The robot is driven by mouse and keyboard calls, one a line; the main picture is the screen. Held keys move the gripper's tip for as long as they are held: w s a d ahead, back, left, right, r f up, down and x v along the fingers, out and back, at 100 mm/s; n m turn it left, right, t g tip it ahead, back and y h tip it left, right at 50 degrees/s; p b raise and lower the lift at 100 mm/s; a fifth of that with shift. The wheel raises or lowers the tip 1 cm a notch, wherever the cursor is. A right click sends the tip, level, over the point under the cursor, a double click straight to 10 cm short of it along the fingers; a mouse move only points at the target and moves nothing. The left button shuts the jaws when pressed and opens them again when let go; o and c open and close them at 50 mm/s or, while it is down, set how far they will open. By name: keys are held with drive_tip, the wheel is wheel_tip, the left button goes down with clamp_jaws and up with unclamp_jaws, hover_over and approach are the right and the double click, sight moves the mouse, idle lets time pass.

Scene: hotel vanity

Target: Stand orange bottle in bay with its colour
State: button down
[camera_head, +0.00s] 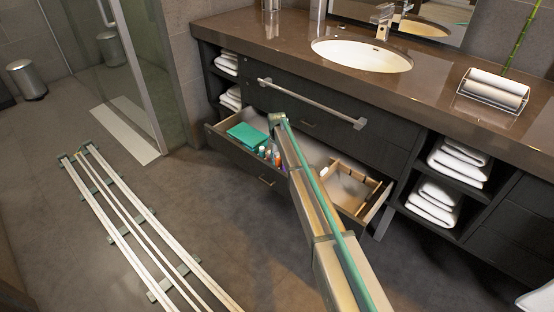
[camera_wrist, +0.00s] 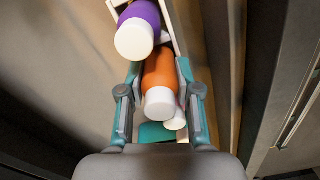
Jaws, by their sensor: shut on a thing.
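The orange bottle (camera_wrist: 160,70) with a white cap is between the two fingers of my gripper (camera_wrist: 159,72) in the wrist view. My gripper is shut on it. A purple bottle (camera_wrist: 141,22) with a white cap is just beyond it, beside a white rack edge (camera_wrist: 170,25). Part of another white cap (camera_wrist: 179,120) shows beside the orange one. In the head view, several small coloured bottles (camera_head: 270,154) are in the open drawer (camera_head: 222,140), partly hidden by my arm. My gripper cannot be made out there. I cannot tell whether the orange bottle touches the drawer floor.
A teal box or cloth (camera_head: 247,134) lies in the drawer's left part. A wooden divider (camera_head: 349,171) is in its right part. The drawer front above has a long bar handle (camera_head: 310,104). Folded towels (camera_head: 437,196) fill side shelves. The countertop (camera_head: 270,38) overhangs the drawers.

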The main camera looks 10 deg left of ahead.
drive_tip(key=shift+f, duration=0.65)
drive_tip(key=c, duration=0.7)
unclamp_jaws()
wheel_tip(320, 180, up, 12)
idle(0.3)
